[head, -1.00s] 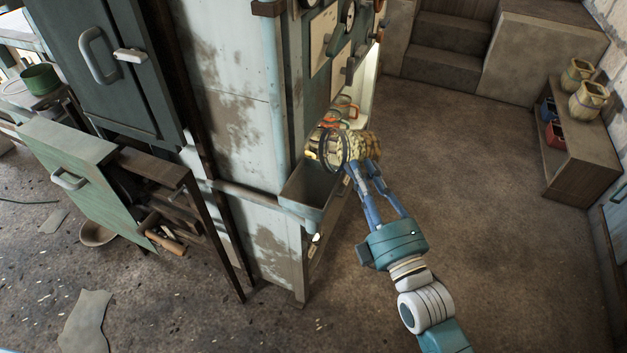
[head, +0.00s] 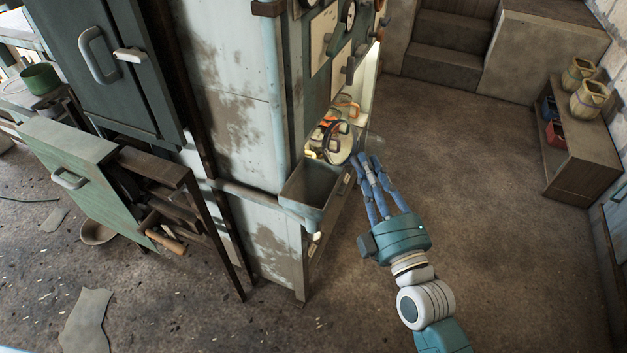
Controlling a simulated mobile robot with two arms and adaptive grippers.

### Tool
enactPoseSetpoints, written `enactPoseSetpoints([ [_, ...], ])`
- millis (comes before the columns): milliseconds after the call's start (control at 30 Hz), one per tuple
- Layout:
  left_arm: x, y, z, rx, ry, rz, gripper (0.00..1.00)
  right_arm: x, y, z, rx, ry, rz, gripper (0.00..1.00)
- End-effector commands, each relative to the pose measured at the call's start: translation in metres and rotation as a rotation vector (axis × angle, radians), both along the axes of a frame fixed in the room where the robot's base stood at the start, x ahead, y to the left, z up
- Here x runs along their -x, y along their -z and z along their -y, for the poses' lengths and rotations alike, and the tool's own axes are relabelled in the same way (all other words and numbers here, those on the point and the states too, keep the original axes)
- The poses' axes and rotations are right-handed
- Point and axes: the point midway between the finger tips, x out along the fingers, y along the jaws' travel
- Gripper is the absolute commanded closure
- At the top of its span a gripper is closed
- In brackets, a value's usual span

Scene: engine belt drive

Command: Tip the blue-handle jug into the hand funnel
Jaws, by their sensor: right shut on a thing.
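My right gripper (head: 367,164) is at the open side of the tall cabinet, with its blue fingers pointing up and left. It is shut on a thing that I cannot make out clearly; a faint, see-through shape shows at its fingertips. Just left of the fingertips is a pale round part with a dark rim (head: 338,148), beside orange and yellow parts. I cannot tell whether they touch. I cannot pick out the blue-handle jug or the hand funnel with certainty. My left gripper is not in view.
A grey open bin (head: 310,187) juts from the cabinet (head: 230,95), just left of my right gripper. A green-fronted drawer (head: 80,178) stands open at left. A low shelf (head: 588,150) with woven jars (head: 590,100) is far right. The floor between is clear.

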Motion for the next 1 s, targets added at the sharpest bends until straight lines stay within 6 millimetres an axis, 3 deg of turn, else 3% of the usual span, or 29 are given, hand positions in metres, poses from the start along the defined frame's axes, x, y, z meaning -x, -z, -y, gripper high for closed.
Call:
enactPoseSetpoints([
  [267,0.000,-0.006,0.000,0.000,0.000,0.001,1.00,-0.002,-0.006,0.004,-0.076,0.001,-0.045,1.00],
  [600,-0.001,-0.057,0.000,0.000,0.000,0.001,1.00,-0.006,-0.022,0.011,-0.319,-0.013,-0.182,1.00],
  [767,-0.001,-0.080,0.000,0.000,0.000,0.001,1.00,-0.014,-0.029,0.025,-0.462,-0.020,-0.260,1.00],
  [867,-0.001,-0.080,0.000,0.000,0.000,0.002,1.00,-0.019,-0.014,0.035,-0.570,-0.023,-0.325,1.00],
  [1000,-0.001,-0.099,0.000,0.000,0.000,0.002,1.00,-0.025,-0.020,0.045,-0.697,-0.029,-0.393,1.00],
])
